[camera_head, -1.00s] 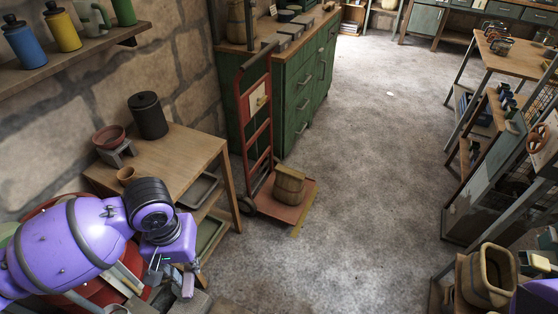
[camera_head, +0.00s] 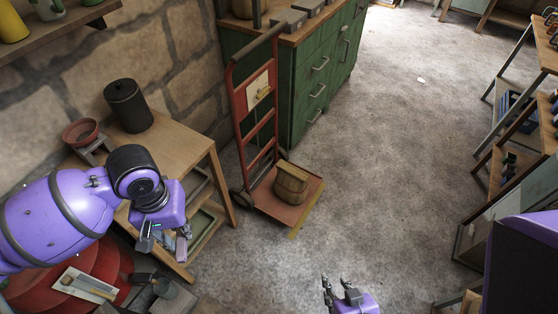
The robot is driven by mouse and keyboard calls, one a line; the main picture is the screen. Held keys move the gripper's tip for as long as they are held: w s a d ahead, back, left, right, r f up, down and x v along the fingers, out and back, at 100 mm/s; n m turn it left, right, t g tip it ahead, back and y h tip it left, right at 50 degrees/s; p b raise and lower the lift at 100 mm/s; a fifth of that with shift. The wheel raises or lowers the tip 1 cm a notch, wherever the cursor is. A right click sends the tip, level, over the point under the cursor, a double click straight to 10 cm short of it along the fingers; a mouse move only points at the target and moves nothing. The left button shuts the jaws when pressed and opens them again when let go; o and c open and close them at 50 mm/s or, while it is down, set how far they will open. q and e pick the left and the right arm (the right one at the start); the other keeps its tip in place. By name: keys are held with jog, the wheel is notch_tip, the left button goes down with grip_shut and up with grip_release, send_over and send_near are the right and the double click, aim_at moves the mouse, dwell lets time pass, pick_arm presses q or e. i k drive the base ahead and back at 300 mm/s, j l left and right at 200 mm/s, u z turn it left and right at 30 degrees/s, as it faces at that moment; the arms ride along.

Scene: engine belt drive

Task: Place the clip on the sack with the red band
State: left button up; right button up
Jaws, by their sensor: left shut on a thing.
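My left gripper (camera_head: 164,244) is at the lower left, in front of the small wooden table. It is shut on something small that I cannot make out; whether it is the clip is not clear. My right gripper (camera_head: 338,288) is at the bottom centre, above the floor. Its fingers are apart with nothing visible between them. I see no sack with a red band, and no clip stands out.
The wooden table (camera_head: 182,148) holds a black canister (camera_head: 128,105) and a reddish bowl (camera_head: 80,132). Shelves line the right side. The middle floor (camera_head: 385,160) is clear.

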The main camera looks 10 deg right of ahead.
aim_at(292, 169)
jog(key=i+l, duration=0.15)
jog(key=l, duration=0.15)
jog(key=i+l+u, duration=0.15)
jog(key=l, duration=0.15)
jog(key=i+l, duration=0.15)
jog(key=l, duration=0.2)
jog(key=i+l+u, duration=0.1)
jog(key=l, duration=0.2)
jog(key=i+l, duration=0.2)
jog(key=l, duration=0.15)
jog(key=i+l+u, duration=0.15)
jog(key=l, duration=0.2)
